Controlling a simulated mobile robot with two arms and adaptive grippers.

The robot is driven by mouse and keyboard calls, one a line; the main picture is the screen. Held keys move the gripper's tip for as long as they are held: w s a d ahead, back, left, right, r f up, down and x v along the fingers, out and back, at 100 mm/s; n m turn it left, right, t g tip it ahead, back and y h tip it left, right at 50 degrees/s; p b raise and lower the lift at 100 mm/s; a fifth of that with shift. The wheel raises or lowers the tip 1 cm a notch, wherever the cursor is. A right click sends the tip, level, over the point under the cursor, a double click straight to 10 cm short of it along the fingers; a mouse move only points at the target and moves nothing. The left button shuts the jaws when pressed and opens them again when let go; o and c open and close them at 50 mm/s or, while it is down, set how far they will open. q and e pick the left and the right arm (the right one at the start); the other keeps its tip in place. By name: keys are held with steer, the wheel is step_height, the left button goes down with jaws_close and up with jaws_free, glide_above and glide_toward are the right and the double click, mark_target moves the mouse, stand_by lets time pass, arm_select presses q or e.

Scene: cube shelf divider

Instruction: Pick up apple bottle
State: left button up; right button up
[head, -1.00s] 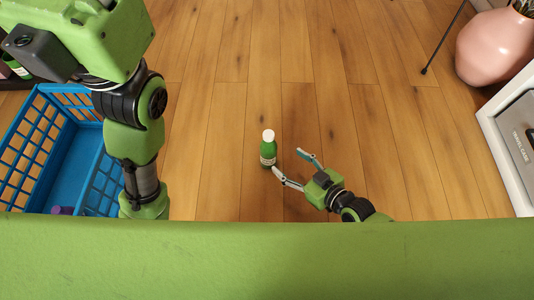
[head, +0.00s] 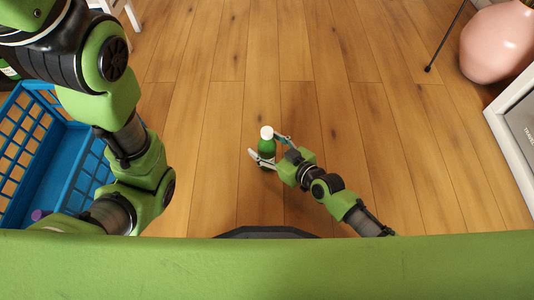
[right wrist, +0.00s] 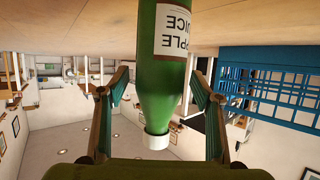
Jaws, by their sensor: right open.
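The apple bottle (head: 267,147) is green with a white cap and stands upright on the wooden floor in the head view. My right gripper (head: 266,146) is open, with one finger on each side of the bottle. In the right wrist view the fingers (right wrist: 160,105) stand apart from the bottle with gaps on both sides. My left arm fills the left of the head view; its gripper is out of frame.
A blue basket (head: 62,165) stands at the left, partly hidden by my left arm; it also shows in the right wrist view (right wrist: 270,85). A pink vase (head: 497,45) and a white-framed case (head: 515,125) are at the right. The floor around the bottle is clear.

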steer(key=shift+c, duration=0.4)
steer(key=c, duration=1.2)
steer(key=shift+c, duration=0.9)
steer(key=shift+r, duration=0.2)
